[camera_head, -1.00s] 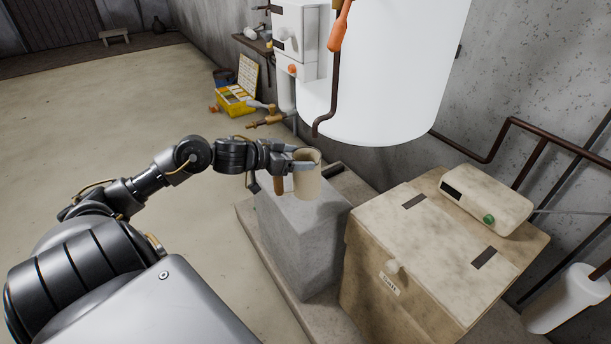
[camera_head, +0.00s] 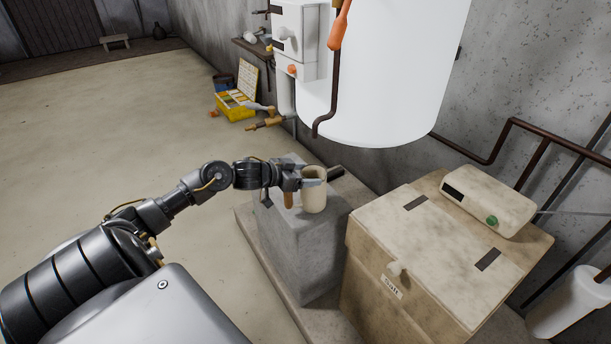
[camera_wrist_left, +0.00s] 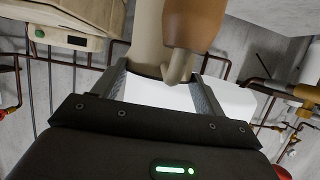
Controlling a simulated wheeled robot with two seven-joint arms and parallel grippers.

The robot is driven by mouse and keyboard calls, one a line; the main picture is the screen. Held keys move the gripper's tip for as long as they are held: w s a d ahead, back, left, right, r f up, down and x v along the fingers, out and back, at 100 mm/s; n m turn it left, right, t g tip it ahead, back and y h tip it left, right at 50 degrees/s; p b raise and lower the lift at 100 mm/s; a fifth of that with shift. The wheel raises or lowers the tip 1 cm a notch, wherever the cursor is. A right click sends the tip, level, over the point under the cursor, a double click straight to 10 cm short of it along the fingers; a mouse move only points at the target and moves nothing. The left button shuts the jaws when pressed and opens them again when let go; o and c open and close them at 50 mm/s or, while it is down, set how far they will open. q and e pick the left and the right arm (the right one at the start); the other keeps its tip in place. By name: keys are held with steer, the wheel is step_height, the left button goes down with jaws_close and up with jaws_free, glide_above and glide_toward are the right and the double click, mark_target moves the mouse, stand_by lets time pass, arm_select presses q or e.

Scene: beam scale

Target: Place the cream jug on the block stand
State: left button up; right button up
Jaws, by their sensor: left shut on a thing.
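The cream jug (camera_head: 314,195) is upright at the top of the grey block stand (camera_head: 298,248) in the head view. I cannot tell whether its base touches the block. My left gripper (camera_head: 302,183) is shut on the jug from the left side. In the left wrist view the jug (camera_wrist_left: 147,40) stands between the two fingers of my left gripper (camera_wrist_left: 165,85), with its brown handle (camera_wrist_left: 192,22) in front. My right gripper is not in view.
A beige lidded box (camera_head: 425,250) stands right of the block, with a pale device (camera_head: 488,200) on it. A large white tank (camera_head: 390,75) hangs above and behind. A yellow case (camera_head: 238,103) lies on the floor behind. The floor at left is open.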

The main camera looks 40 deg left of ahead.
arm_select(q)
steer(key=shift+r, duration=0.1)
steer(key=o, duration=1.6)
steer(key=shift+s+r, duration=0.1)
steer(key=shift+s, duration=0.15)
steer(key=p+v, duration=0.2)
steer(key=v, duration=0.9)
steer(key=shift+s, duration=0.25)
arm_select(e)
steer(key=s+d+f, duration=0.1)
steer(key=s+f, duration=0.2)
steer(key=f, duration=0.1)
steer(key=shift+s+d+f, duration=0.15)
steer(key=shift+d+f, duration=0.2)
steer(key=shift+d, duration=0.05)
